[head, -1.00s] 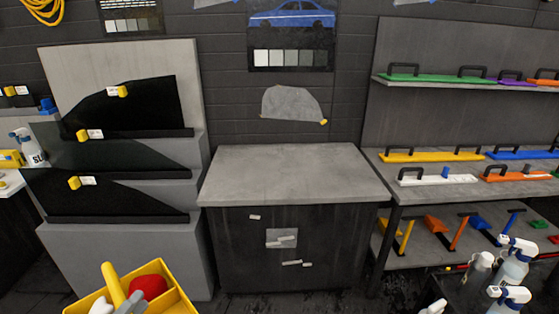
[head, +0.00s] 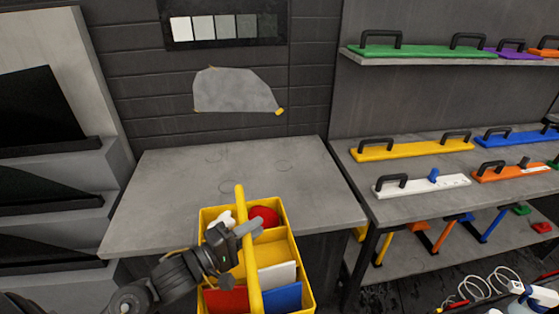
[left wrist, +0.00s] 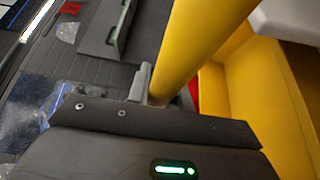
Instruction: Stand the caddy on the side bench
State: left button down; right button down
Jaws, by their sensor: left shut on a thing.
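The yellow caddy (head: 306,272) is at the lower middle of the head view, in front of the side bench (head: 150,190) and overlapping its front edge in the picture. It holds a red round thing, a white thing, and red, white and blue flat pieces. My left gripper (head: 244,230) is shut on the caddy's yellow bar handle (head: 241,205). The left wrist view shows the handle (left wrist: 190,45) close up, with the caddy's inside (left wrist: 255,90) to the right. I cannot tell whether the caddy's base touches anything. My right gripper is not in view.
The bench top is bare apart from faint ring marks. On the right, a shelf rack (head: 420,207) holds coloured bars with black handles, including a yellow one (head: 415,149). Stepped grey stands with dark film (head: 40,110) are on the left.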

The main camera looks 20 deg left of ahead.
aim_at(275, 191)
jog(key=z, duration=0.1)
jog(key=i, duration=0.85)
jog(key=z, duration=0.1)
